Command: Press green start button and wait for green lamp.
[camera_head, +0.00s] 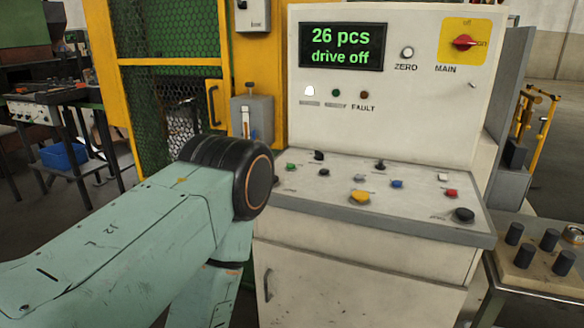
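The white control console has a sloped desk (330,203) with a small green button (290,166) near its left edge. The upright panel carries a display (342,47) reading "26 pcs" and "drive off". Below it, the small green lamp (336,92) looks dark, while the white lamp (309,91) to its left is bright. The red FAULT lamp (364,94) looks dark. My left arm comes in from the left and its black joint is close to the desk's left end in the picture. Its gripper is out of sight. My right gripper is not in view.
The desk also holds a yellow button (360,196), a blue button (397,184), a red button (451,193) and several dark knobs. A red MAIN switch (464,42) is at upper right. A yellow mesh guard (170,62) stands left; a side table (535,274) with black cylinders stands right.

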